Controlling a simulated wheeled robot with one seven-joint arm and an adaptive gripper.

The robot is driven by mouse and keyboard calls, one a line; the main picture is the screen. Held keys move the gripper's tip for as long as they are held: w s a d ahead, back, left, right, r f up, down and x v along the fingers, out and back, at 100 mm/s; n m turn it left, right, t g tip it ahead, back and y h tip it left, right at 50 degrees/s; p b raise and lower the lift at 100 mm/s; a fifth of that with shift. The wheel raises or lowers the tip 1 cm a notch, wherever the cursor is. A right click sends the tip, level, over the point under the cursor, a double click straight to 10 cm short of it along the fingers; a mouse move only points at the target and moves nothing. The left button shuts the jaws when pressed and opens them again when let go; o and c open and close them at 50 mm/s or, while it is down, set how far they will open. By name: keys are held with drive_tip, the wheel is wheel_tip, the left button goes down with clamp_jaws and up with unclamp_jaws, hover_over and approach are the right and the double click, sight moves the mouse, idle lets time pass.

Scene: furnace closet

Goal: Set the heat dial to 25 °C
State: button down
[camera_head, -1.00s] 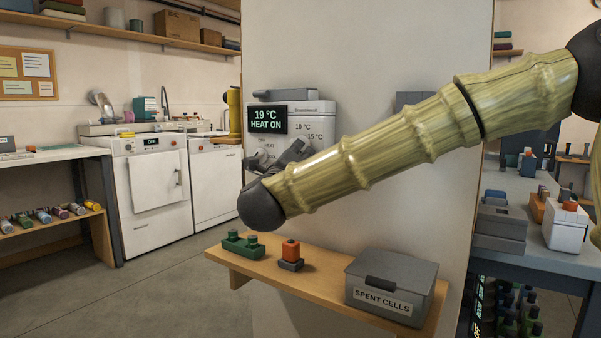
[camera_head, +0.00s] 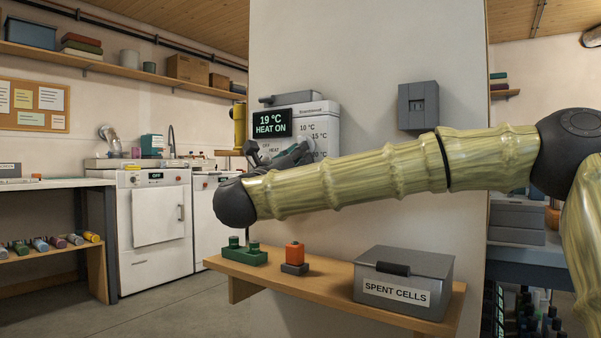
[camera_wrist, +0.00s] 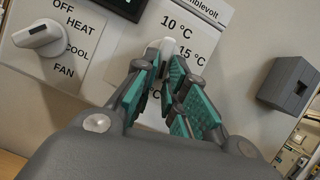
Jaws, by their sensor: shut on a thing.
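The thermostat (camera_head: 322,116) is a white wall unit. Its dark display (camera_head: 272,123) reads 19 °C and HEAT ON. The heat dial (camera_wrist: 165,47) is a white knob beside the printed 10 °C and 15 °C marks; the higher marks are mostly hidden behind my fingers. My gripper (camera_wrist: 162,66) is shut on the dial, with its teal-padded fingers on either side of it. In the head view my gripper (camera_head: 292,155) covers the lower front of the thermostat. Where the dial points is hard to tell.
A white mode knob (camera_wrist: 38,36) with OFF, HEAT, COOL and FAN labels sits left of the dial. A grey wall box (camera_head: 418,106) is to the right. Below, a wooden shelf (camera_head: 330,292) holds a green block, an orange-topped piece and a SPENT CELLS box (camera_head: 403,280).

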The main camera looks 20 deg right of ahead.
drive_tip(key=m, duration=0.1)
drive_tip(key=m+g+b, duration=0.1)
drive_tip(key=m+h+b, duration=0.1)
drive_tip(key=shift+w+a+f, duration=0.15)
drive_tip(key=shift+w+f, duration=0.05)
drive_tip(key=shift+f, duration=0.05)
drive_tip(key=shift+r+m+b, duration=0.1)
drive_tip(key=shift+m+b, duration=0.2)
drive_tip(key=c, duration=1.5)
unclamp_jaws()
drive_tip(key=shift+o, duration=0.2)
drive_tip(key=v, duration=1.2)
